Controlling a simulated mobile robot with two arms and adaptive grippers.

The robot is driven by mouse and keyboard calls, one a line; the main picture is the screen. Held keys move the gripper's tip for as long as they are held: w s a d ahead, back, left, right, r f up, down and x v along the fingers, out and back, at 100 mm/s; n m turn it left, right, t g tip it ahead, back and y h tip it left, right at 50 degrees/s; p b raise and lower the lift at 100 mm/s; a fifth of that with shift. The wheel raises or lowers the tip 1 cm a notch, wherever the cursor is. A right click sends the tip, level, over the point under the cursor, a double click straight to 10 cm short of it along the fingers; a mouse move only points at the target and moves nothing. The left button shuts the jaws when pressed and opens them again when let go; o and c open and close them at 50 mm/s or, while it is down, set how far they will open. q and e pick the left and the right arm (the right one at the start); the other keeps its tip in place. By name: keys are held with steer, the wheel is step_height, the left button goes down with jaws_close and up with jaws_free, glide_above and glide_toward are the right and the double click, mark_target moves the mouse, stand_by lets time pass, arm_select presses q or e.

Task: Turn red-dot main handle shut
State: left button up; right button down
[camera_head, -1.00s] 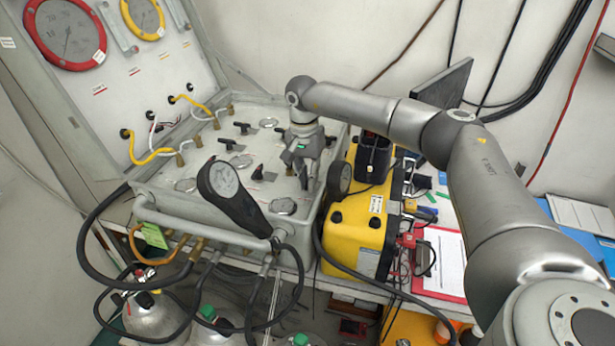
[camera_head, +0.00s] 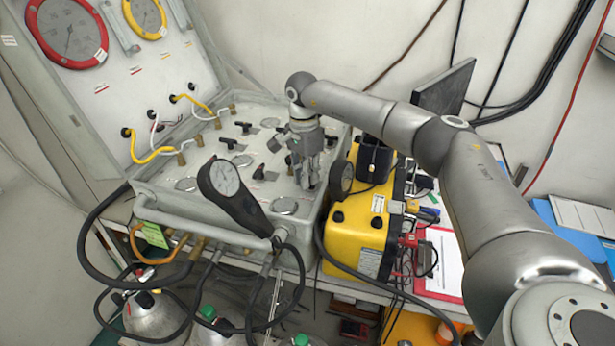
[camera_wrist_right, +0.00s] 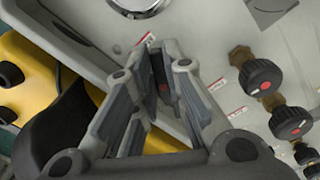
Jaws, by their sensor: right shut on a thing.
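My right gripper (camera_head: 306,178) reaches down onto the right part of the grey air panel (camera_head: 238,150). In the right wrist view its two fingers (camera_wrist_right: 162,84) are closed around a dark handle with a small red dot (camera_wrist_right: 163,88), which shows in the narrow gap between them. The fingers hide most of this handle, so its exact angle is hard to tell. In the head view the gripper covers it. Other black handles (camera_head: 258,172) stand uncovered on the panel top to the left. My left gripper is out of view.
A black-cased gauge (camera_head: 225,180) leans over the panel's front.

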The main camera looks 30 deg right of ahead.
steer(key=m, duration=0.3)
steer(key=w+m, duration=0.1)
steer(key=m, duration=0.2)
steer(key=shift+d+r, duration=0.1)
steer(key=m, duration=0.5)
steer(key=shift+w+d+y, duration=0.25)
steer(key=shift+w+y, duration=0.05)
steer(key=shift+w, duration=0.05)
steer(key=shift+r+m, duration=0.1)
steer(key=shift+m, duration=0.2)
steer(key=c, duration=1.8)
jaws_free()
steer(key=shift+o, duration=0.2)
step_height(320, 180, up, 12)
steer(key=shift+w+d, duration=0.15)
steer(key=shift+d, duration=0.1)
